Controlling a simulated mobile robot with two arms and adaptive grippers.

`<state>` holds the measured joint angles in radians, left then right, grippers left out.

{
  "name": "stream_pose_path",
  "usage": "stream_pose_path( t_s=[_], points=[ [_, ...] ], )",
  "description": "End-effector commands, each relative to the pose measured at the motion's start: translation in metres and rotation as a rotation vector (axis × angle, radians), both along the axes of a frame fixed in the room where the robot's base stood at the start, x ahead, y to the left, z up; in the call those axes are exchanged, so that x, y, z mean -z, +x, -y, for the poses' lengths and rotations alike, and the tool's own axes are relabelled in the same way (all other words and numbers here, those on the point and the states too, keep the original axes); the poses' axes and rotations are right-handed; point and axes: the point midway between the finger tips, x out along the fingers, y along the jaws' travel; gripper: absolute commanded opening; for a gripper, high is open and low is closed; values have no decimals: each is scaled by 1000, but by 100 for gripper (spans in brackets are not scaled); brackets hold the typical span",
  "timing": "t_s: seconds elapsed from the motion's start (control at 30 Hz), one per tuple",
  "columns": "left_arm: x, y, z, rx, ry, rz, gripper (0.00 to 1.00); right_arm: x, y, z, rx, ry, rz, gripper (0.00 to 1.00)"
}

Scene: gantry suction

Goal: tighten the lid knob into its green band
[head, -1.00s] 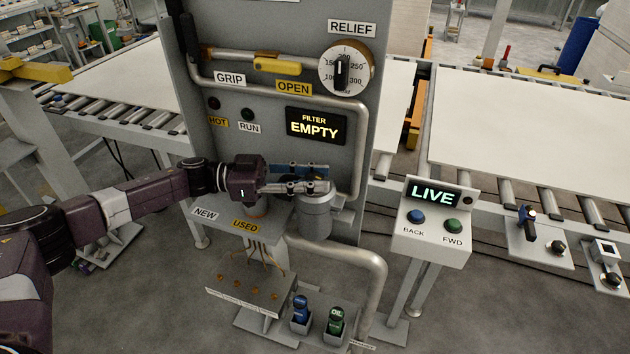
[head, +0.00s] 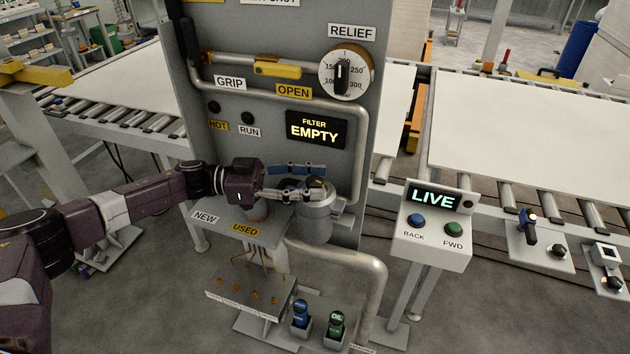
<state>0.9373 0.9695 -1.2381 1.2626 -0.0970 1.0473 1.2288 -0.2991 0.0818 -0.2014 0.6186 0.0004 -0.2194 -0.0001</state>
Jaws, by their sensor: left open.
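The filter housing (head: 318,222) is a grey canister fixed to the front of the grey panel, with its lid on top. A small dark knob (head: 318,184) with a yellow mark shows on the lid, partly hidden by my fingers. My left gripper (head: 311,183) comes in level from the left at lid height. Its fingers are apart, one on the far side and one on the near side of the knob; I cannot tell whether they touch it. The green band cannot be made out. My right gripper is not in view.
The panel bears a relief dial (head: 346,72), a yellow-handled lever (head: 277,70) and a display (head: 316,127) reading FILTER EMPTY. A NEW/USED shelf (head: 222,226) lies under my left arm. A bent pipe (head: 372,270) runs below. A LIVE console (head: 433,220) stands right.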

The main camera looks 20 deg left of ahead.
Motion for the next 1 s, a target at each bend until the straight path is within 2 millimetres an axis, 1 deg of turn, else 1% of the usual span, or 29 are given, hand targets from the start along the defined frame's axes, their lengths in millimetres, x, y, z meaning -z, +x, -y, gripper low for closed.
stream_pose_path(
  t_s=[0.17,0.3,0.5,0.6,0.7,0.97,1.0],
  points=[
    [1,-8,-32,-6,3,-2,46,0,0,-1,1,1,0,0],
    [1,-16,-62,-6,3,-2,46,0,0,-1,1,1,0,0],
    [1,-26,-95,-4,2,-2,46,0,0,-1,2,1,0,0],
    [0,-29,-104,-3,0,0,46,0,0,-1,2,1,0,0],
    [0,-30,-109,-2,0,0,46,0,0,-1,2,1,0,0],
    [0,-31,-110,-1,0,0,46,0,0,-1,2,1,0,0],
    [0,-31,-110,-1,0,0,46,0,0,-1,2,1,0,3]
  ],
)
